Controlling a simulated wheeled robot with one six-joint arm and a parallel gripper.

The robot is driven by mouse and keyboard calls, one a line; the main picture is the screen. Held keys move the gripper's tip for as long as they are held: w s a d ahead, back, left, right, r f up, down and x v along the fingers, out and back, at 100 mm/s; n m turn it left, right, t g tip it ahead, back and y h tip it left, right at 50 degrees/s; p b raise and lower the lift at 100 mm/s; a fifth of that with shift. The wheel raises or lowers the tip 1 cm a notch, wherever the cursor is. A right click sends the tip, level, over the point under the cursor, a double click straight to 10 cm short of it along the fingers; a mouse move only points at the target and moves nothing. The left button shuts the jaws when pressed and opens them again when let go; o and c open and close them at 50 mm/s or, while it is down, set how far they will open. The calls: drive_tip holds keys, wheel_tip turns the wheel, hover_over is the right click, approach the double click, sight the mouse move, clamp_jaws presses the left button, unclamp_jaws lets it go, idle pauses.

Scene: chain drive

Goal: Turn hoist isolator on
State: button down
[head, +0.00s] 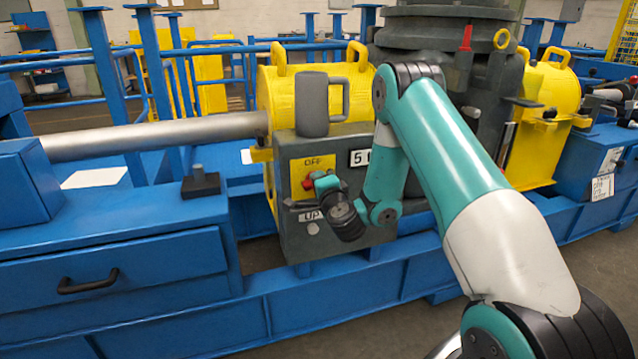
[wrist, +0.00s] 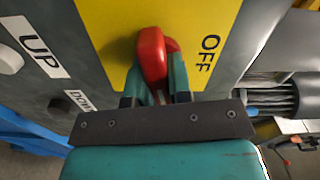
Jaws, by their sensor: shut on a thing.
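The hoist isolator is a red rotary handle (wrist: 153,58) on a yellow plate (wrist: 105,25) marked OFF in the wrist view. In the head view the yellow plate (head: 308,168) sits on the front of a grey control box, with the red handle (head: 308,184) partly hidden by my gripper. My gripper (wrist: 155,88) is at the handle, its two fingers on either side of the red grip and shut on it. My gripper also shows in the head view (head: 318,181). Whether the plate has an ON mark is hidden.
A grey mug (head: 312,105) stands on top of the control box (head: 350,225). Below the plate are an UP label (head: 310,216) and a round button (head: 313,229). A second label, Down (wrist: 78,101), shows in the wrist view. A blue bench with a drawer (head: 110,275) stands at left.

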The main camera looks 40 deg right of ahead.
drive_tip(key=shift+f+m, duration=0.15)
drive_tip(key=shift+m, duration=0.95)
drive_tip(key=shift+s, duration=0.1)
drive_tip(key=c, duration=1)
unclamp_jaws()
drive_tip(key=shift+c, duration=0.2)
